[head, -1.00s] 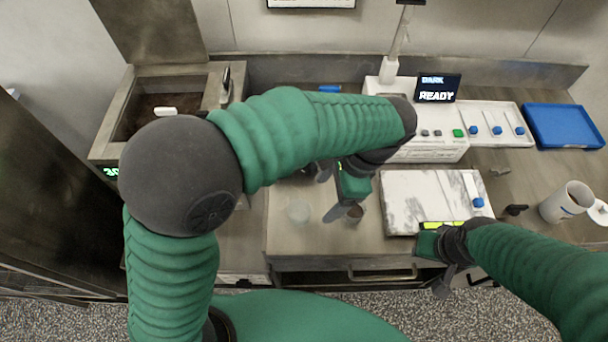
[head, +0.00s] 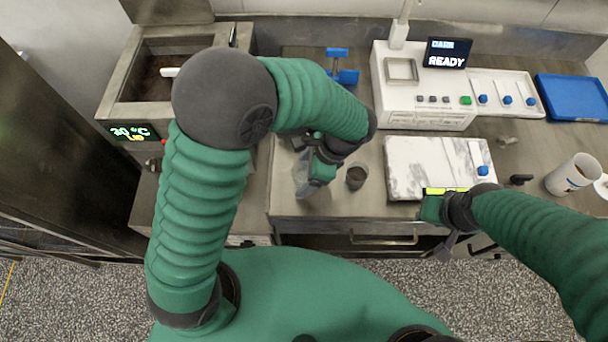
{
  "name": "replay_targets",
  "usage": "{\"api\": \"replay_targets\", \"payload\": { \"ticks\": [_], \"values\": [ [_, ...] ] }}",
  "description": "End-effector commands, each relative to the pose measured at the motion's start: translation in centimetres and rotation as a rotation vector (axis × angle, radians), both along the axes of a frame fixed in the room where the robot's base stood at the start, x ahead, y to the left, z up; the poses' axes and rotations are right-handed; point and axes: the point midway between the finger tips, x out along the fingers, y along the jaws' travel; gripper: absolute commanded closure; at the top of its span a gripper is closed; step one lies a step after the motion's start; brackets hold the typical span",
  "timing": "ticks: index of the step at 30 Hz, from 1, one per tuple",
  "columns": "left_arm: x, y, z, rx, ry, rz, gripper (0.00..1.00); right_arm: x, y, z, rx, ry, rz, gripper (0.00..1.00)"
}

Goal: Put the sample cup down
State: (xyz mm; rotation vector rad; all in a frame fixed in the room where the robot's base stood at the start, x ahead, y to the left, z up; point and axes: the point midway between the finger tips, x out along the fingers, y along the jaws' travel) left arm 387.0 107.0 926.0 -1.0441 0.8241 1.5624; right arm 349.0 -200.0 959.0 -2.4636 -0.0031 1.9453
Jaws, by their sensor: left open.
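The sample cup (head: 356,177), a small clear cup with dark contents, stands upright on the steel bench, left of the marble slab. My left gripper (head: 303,174) is open, to the left of this cup and apart from it. A pale, see-through cup-like thing (head: 302,189) shows at the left gripper's fingers; the fingers partly hide it, and I cannot tell whether they touch it. My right gripper (head: 446,243) hangs at the bench's front edge below the slab; its jaw opening is not clear.
The marble slab (head: 412,172) lies right of the cup. A white machine (head: 425,112) with a READY display (head: 447,53) stands behind it. A blue stand (head: 342,75) is at the back, a heated tank (head: 125,85) at the left. A white mug (head: 572,172) and blue tray (head: 572,99) are at the right.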

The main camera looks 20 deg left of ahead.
Motion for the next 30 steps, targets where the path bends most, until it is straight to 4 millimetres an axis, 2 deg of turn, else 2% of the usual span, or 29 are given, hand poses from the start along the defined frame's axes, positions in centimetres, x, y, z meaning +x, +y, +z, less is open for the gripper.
{"api": "replay_targets", "payload": {
  "ticks": [3,8,23,24,30],
  "values": [
    [0.08,0.3,-0.66,0.0,0.0,0.001,0.24,-0.01,0.0,-0.06,0.0,0.0,0.0,0.67],
    [0.06,0.36,-0.61,-0.001,-0.002,0.001,0.25,-0.01,0.0,-0.06,0.0,0.0,0.0,0.67],
    [0.05,0.25,-0.56,0.0,-0.002,0.001,0.91,-0.01,0.0,-0.06,0.0,0.0,0.0,0.67],
    [0.05,0.25,-0.56,0.0,-0.002,0.001,0.94,0.0,0.0,-0.06,0.0,0.0,0.0,0.67],
    [0.04,0.25,-0.41,0.0,-0.002,0.001,0.94,0.0,0.0,0.08,0.0,0.0,0.0,0.67]
  ]
}}
